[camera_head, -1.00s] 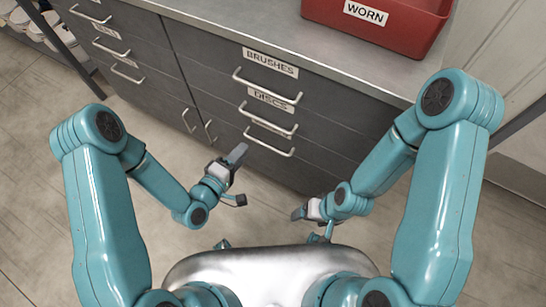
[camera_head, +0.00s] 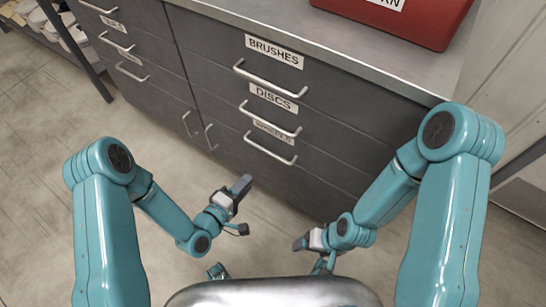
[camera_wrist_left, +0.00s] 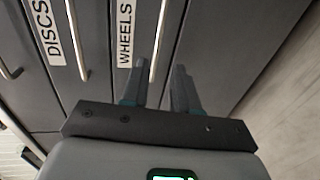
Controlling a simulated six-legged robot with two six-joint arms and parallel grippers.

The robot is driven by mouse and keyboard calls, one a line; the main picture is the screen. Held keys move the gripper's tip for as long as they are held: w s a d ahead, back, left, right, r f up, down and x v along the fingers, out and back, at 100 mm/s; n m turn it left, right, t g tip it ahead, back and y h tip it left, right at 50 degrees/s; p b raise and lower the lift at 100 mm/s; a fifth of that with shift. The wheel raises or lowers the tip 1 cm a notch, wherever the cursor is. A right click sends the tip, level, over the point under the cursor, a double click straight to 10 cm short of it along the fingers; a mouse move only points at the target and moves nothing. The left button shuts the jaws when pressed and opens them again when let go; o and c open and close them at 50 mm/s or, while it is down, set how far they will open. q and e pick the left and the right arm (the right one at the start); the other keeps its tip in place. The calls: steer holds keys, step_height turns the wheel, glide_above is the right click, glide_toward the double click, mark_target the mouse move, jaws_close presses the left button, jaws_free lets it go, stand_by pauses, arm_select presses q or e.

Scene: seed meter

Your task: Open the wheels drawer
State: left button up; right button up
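The wheels drawer is the third one down in the grey cabinet, below the brushes and discs drawers, and it looks shut. Its bar handle (camera_head: 270,150) is in the head view, with its label (camera_head: 272,131) partly hidden by the discs handle. In the left wrist view the WHEELS label (camera_wrist_left: 124,34) is clear, and the wheels handle (camera_wrist_left: 161,35) runs down toward my fingers. My left gripper (camera_head: 242,184) is open and empty, below and apart from the handle in the head view; its fingers (camera_wrist_left: 159,88) are spread. My right gripper (camera_head: 299,243) is at lower right; its fingers are unclear.
The brushes handle (camera_head: 266,84) and discs handle (camera_head: 269,119) sit above. More drawers are at the left, and two upright handles are between. A red bin (camera_head: 400,22) stands on the grey countertop (camera_head: 250,18). The floor (camera_head: 60,130) before the cabinet is clear.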

mark_target(273, 154)
arm_select(q)
steer(key=b+x, duration=0.2)
steer(key=x, duration=1.3)
steer(key=shift+r+b, duration=0.1)
steer(key=shift+b, duration=0.25)
jaws_close()
